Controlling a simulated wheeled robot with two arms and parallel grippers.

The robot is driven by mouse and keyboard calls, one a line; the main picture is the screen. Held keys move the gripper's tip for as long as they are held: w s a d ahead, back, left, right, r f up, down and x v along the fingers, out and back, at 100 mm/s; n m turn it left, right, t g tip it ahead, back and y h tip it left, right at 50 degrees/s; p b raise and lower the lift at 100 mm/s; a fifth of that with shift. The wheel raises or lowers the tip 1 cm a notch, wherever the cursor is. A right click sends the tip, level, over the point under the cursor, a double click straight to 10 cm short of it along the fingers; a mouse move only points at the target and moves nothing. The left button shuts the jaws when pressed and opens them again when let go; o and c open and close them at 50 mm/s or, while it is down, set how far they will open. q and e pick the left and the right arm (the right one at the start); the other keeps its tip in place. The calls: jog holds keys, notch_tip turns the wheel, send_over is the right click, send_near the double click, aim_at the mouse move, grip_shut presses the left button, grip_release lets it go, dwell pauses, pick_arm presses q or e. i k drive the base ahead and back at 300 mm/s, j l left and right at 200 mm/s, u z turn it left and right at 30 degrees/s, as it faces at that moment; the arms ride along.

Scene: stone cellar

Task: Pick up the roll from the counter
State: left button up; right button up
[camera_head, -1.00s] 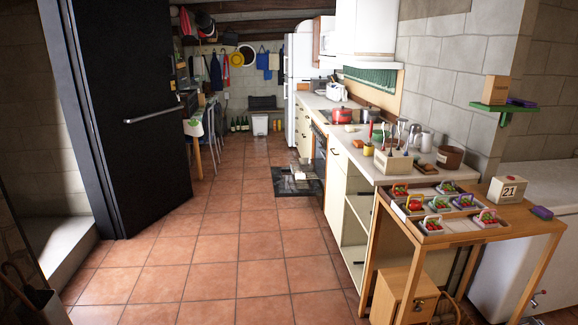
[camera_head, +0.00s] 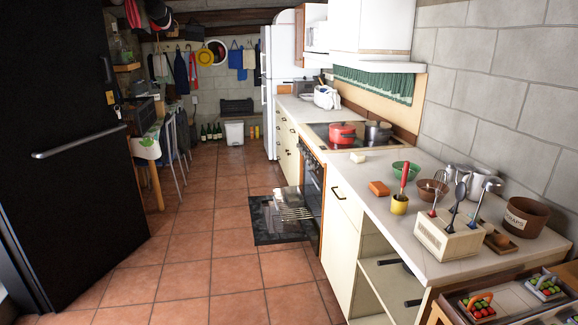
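The counter (camera_head: 345,178) runs along the right wall, with a pale top and cream cabinets below. I cannot tell for certain which thing on it is the roll. A small cream-white piece (camera_head: 358,157) lies near its front edge, close to the stove. Neither of my grippers is in view.
A dark open door (camera_head: 62,130) stands at left. A utensil holder (camera_head: 449,236) and a brown pot (camera_head: 526,216) stand on the near counter. The tiled floor ahead is mostly clear.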

aim_at(356, 157)
jog(key=i+j+z, duration=0.1)
jog(key=i+z, duration=0.15)
jog(key=i, duration=0.15)
jog(key=i+j+z, duration=0.25)
jog(key=i, duration=0.15)
jog(key=i+j+z, duration=0.25)
jog(key=i, duration=0.15)
jog(key=l, duration=0.1)
